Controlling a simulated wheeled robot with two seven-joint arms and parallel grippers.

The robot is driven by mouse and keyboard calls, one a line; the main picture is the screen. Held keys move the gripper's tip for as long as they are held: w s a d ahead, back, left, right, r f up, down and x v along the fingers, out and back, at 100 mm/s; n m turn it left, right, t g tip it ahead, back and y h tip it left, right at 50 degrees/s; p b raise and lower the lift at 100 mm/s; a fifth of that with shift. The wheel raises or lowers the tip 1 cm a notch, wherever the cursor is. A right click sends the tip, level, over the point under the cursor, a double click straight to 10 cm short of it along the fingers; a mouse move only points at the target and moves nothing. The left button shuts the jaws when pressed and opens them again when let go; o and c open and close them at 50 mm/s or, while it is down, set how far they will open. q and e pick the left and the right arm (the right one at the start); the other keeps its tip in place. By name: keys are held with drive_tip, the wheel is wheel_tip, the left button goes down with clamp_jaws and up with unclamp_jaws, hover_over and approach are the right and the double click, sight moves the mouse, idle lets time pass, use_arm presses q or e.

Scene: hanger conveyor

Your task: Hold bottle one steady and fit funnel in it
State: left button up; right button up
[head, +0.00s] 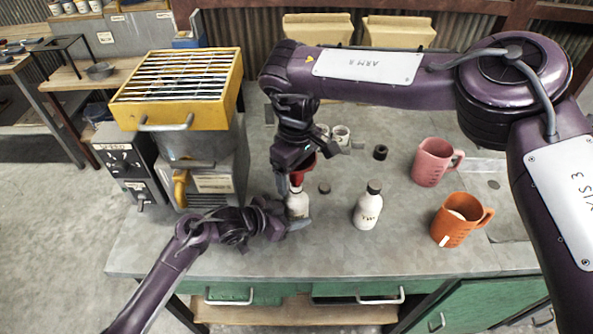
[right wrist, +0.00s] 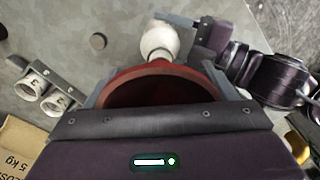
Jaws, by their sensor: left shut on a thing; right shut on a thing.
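A white bottle (head: 297,205) stands upright on the grey bench. My left gripper (head: 296,222) is shut on it from the left, low on its body. My right gripper (head: 299,175) is shut on a red funnel (head: 302,170) right above that bottle. The funnel (right wrist: 160,88) also shows in the right wrist view between the fingers, with the white bottle (right wrist: 160,42) just beyond its rim. Whether the funnel's spout is inside the bottle's neck is hidden. A second white bottle (head: 368,207) with a dark cap stands upright to the right, apart from both grippers.
A pink jug (head: 433,162) and an orange jug (head: 457,220) stand on the right of the bench (head: 330,255). A dark cap (head: 324,188) lies between the bottles and a black ring (head: 380,152) behind. A yellow-topped machine (head: 185,90) stands at left. The bench front is clear.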

drive_tip(key=shift+f, duration=0.7)
drive_tip(key=o, duration=0.7)
drive_tip(key=shift+o, duration=1.1)
wheel_tip(320, 180, up, 12)
drive_tip(key=shift+r, duration=0.1)
use_arm(q)
drive_tip(key=o, duration=0.8)
